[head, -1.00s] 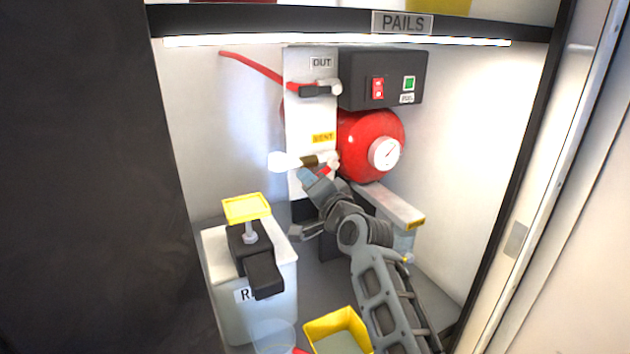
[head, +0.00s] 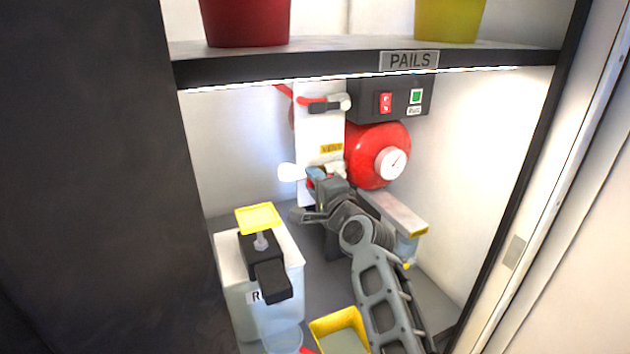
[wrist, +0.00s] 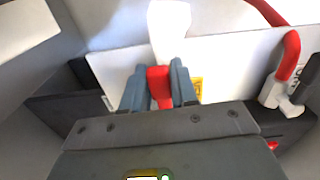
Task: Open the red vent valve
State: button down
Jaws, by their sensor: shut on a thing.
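The red vent valve handle (wrist: 158,86) sits between the two blue-grey fingers of my gripper (wrist: 160,78) in the wrist view. My gripper is shut on it. In the head view my gripper (head: 317,178) is at the white panel just below the yellow VENT label (head: 332,147), and only a bit of the red handle (head: 311,184) shows beside the fingers. The white outlet end of the vent (head: 291,172) sticks out left of my gripper. My gripper hides most of the valve body.
A second red-handled valve (head: 325,104) is higher on the panel. A red tank with a gauge (head: 391,162) is right of the panel. A white container with a yellow-topped pump (head: 258,217) stands front left, and a yellow bin (head: 340,322) is below. A shelf (head: 300,67) overhangs.

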jog(key=c, duration=1)
grip_release()
jog(key=shift+o, duration=0.2)
jog(key=v, duration=0.7)
jog(key=shift+s+d, duration=0.2)
jog(key=shift+s, duration=0.2)
jog(key=shift+f, duration=0.15)
